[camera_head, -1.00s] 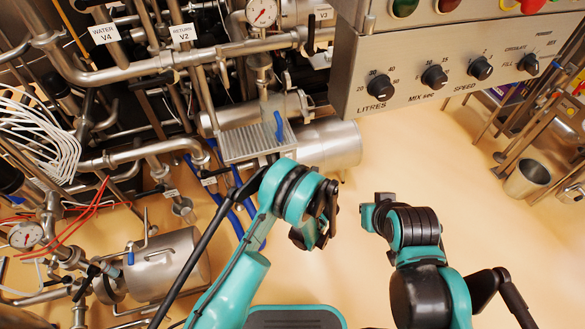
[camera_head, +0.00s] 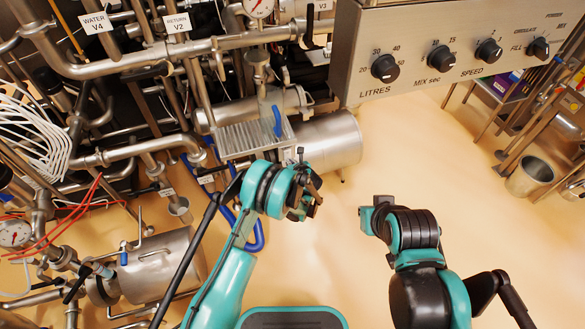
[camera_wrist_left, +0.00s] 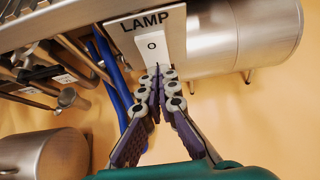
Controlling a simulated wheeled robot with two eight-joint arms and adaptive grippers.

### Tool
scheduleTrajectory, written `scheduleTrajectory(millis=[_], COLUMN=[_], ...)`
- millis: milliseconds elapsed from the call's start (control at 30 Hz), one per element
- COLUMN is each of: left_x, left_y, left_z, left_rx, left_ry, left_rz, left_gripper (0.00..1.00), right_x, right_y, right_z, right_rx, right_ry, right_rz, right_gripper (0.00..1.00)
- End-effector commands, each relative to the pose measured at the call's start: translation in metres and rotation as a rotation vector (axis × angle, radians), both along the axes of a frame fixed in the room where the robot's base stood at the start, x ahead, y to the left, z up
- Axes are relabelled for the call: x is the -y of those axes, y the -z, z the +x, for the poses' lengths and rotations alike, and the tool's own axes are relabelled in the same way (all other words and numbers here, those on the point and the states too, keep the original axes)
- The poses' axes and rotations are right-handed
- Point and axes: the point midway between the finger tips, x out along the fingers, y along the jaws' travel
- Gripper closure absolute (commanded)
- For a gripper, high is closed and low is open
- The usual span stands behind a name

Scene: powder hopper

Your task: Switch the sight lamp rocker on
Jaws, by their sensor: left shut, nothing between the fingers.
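In the left wrist view, the lamp rocker (camera_wrist_left: 152,47) is a white switch marked O on a plate (camera_wrist_left: 120,28) labelled LAMP. My left gripper (camera_wrist_left: 159,72) is shut and empty. Its fingertips lie at the lower edge of the rocker in the picture; I cannot tell whether they touch it. In the head view, my left gripper (camera_head: 301,160) is just below the metal grating and the steel cylinder, and the rocker cannot be made out.
A ribbed metal grating (camera_head: 250,138) and a steel cylinder (camera_head: 330,143) are near my left gripper. A control panel (camera_head: 415,75) with several black knobs hangs at upper right. Pipes and valves fill the left. The floor (camera_head: 440,160) at centre right is clear.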

Motion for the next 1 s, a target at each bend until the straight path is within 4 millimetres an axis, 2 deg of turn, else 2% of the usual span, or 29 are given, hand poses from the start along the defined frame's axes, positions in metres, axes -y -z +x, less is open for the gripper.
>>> scheduleTrajectory(millis=[667,1000], left_x=[-0.002,-0.002], left_y=[0.001,-0.013], left_z=[0.006,0.006], left_rx=[0.001,0.002], left_ry=[0.001,0.001], left_rz=[0.001,0.001], left_gripper=[1.0,1.0], right_x=[0.0,0.0], right_y=[0.0,-0.005], right_z=[0.0,0.0], right_rx=[0.0,0.0], right_ry=[0.0,0.0], right_rz=[0.0,0.0], right_gripper=[1.0,1.0])
